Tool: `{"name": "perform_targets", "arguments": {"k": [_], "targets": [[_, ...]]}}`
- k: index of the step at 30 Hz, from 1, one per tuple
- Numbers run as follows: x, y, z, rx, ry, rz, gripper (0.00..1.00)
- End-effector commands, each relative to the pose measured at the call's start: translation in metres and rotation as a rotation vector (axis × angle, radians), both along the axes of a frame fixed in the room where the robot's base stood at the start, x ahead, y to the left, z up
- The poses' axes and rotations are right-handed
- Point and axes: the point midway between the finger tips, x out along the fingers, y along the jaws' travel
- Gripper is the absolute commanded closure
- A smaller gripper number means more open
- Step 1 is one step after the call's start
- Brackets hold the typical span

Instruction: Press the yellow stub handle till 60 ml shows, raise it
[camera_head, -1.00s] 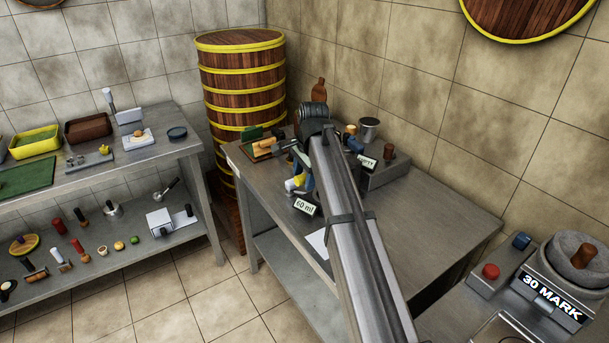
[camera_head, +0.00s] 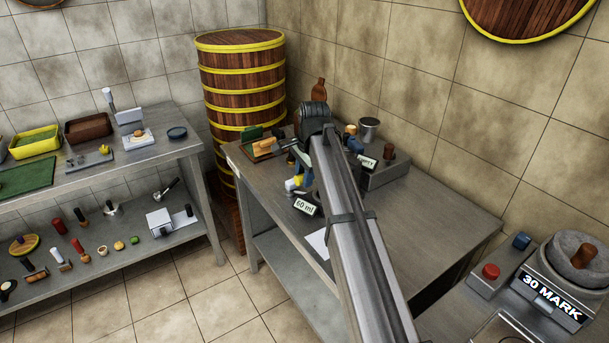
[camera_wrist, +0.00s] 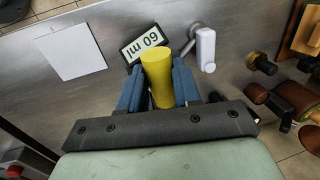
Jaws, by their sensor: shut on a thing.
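The yellow stub handle (camera_wrist: 158,80) stands between the blue fingers of my gripper (camera_wrist: 159,88) in the wrist view, and the fingers are shut on it. The sign also shows upside down in the wrist view (camera_wrist: 144,44), behind the handle. A white spout-like part (camera_wrist: 205,48) is right of the handle there.
A white sheet (camera_wrist: 69,52) lies on the metal table (camera_head: 430,205). A grey block with a brown knob (camera_head: 388,152) and a metal cup (camera_head: 368,129) stand right of my arm. A green and orange item (camera_head: 262,144) lies at the table's left end. Tall steamers (camera_head: 240,90) stand behind.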

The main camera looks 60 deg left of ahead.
Motion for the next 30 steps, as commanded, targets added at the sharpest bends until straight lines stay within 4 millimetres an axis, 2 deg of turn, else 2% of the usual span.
{"name": "perform_targets", "arguments": {"k": [5, 13, 21, 30], "targets": [[0.004, 0.001, 0.009, 0.000, 0.049, -0.001, 1.00], [0.015, 0.002, 0.041, 0.001, 0.234, -0.001, 1.00], [0.035, 0.002, 0.075, 0.000, 0.471, -0.001, 1.00], [0.059, 0.001, 0.102, 0.001, 0.684, -0.001, 1.00]]}}
